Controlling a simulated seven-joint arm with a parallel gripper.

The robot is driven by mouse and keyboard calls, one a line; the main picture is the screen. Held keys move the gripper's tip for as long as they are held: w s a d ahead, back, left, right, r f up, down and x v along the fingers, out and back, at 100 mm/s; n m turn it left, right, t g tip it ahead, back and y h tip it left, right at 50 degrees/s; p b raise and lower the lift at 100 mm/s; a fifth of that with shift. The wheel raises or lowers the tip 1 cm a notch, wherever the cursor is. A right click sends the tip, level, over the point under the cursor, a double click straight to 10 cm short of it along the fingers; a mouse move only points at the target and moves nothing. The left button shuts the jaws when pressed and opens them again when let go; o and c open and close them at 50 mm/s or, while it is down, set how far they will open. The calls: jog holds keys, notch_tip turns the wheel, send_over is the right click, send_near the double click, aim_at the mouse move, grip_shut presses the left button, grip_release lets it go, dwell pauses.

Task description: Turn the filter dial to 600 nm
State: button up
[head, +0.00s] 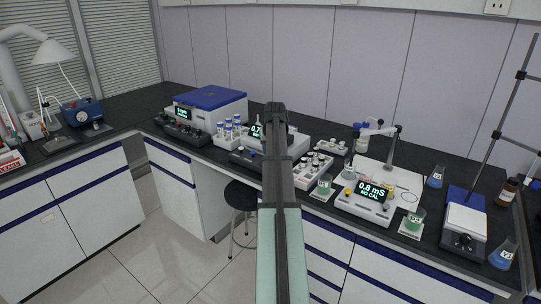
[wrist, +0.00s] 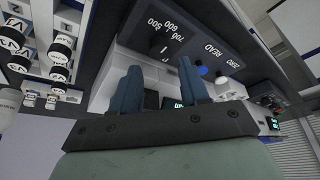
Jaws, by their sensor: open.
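The filter dial (wrist: 157,46) is a dark round knob on a dark panel at the top of the wrist view. White labels 500, 600 and 700 stand beside it. A short white mark shows near it; which label it points at I cannot tell. My gripper (wrist: 158,68) is open, with two blue fingers apart and nothing between them. In the picture the dial lies just beyond the fingertips, and they look apart from it. In the head view the instrument (head: 257,131) has a lit display and is partly hidden by my arm, with its dial not discernible.
A blue button (wrist: 201,71) sits near the READ and ZERO labels on the same panel. Capped vials (head: 230,128) stand left of the instrument. A vial rack (head: 314,170) and a conductivity meter (head: 366,197) stand to its right. A blue-lidded box (head: 210,98) is behind left.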

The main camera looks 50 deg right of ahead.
jog(key=v, duration=0.8)
dwell(0.4)
jog(key=w+a+f+n+g+y, duration=0.1)
jog(key=w+a+f, duration=0.3)
jog(key=a+f, duration=0.55)
jog(key=w+a+f+n+y, duration=0.1)
jog(key=w+a+f, duration=0.35)
jog(key=f, duration=0.75)
jog(key=s+a+f+n+g+y, duration=0.2)
jog(key=s+a+f+g, duration=0.1)
jog(key=a+f, duration=1.75)
jog(key=s+a+f+n+g, duration=0.1)
jog(key=s+a+f, duration=0.6)
jog(key=a, duration=0.3)
jog(key=s+a+f+n+g, duration=0.1)
jog(key=s+a+f+g, duration=0.1)
jog(key=s+a+f, duration=0.65)
jog(key=s+a+f+n+g, duration=0.1)
jog(key=s+a+f, duration=0.1)
jog(key=s+a, duration=0.3)
jog(key=s+a+f+n+g, duration=0.2)
jog(key=s+a, duration=0.4)
jog(key=s, duration=0.7)
jog(key=shift+s+a+f+h, duration=0.15)
jog(key=shift+a+f+h, duration=0.15)
jog(key=shift+h, duration=0.1)
